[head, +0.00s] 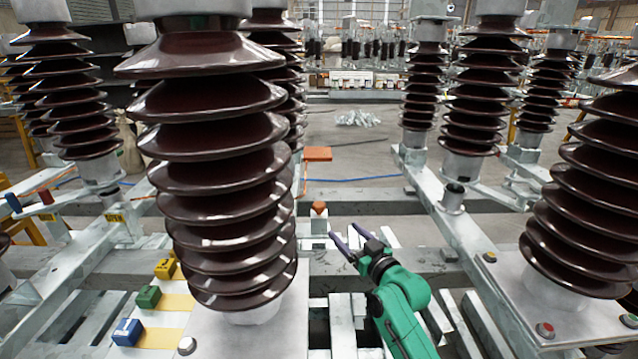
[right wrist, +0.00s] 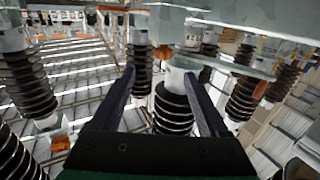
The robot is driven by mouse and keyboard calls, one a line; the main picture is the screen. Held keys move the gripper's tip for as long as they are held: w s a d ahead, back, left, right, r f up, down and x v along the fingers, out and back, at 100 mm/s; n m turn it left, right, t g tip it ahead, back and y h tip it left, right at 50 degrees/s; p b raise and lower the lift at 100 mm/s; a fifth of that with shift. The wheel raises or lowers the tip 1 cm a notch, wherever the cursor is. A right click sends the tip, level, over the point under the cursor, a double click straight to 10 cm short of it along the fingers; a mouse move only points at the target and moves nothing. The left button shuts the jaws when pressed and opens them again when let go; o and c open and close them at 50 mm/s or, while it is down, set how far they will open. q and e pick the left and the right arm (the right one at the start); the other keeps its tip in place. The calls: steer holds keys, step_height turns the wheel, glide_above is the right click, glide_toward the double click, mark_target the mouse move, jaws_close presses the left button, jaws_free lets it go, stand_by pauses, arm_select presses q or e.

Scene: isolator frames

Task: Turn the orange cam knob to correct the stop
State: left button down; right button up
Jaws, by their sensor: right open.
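The orange cam knob (head: 319,208) is small and sits on top of a short pale post, just right of the large brown insulator in the head view. An orange piece that looks like the same knob (right wrist: 163,52) shows in the right wrist view, beyond and between the fingertips. My right gripper (head: 346,235) is open and empty, with its dark fingers apart. In the head view it is below and right of the knob, with a visible gap. In the right wrist view the open fingers (right wrist: 158,78) point forward. My left gripper is out of view. The stop cannot be made out.
A large brown ribbed insulator (head: 222,165) stands close on the left, and another insulator (head: 590,190) on the right. An orange flat block (head: 318,154) is behind the knob. Blue (head: 127,332), green (head: 149,297) and yellow (head: 165,269) blocks are at lower left. Galvanized beams (head: 455,235) run around.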

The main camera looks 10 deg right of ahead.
mark_target(322, 209)
steer(key=b+x, duration=0.1)
steer(key=x, duration=0.3)
steer(key=b+x, duration=0.1)
steer(key=x, duration=0.4)
steer(key=b+x, duration=0.1)
steer(key=x, duration=0.3)
steer(key=shift+w+a+r, duration=0.1)
steer(key=shift+w+a, duration=0.2)
steer(key=shift+a, duration=0.15)
steer(key=shift+w+r, duration=0.1)
steer(key=shift+w, duration=0.1)
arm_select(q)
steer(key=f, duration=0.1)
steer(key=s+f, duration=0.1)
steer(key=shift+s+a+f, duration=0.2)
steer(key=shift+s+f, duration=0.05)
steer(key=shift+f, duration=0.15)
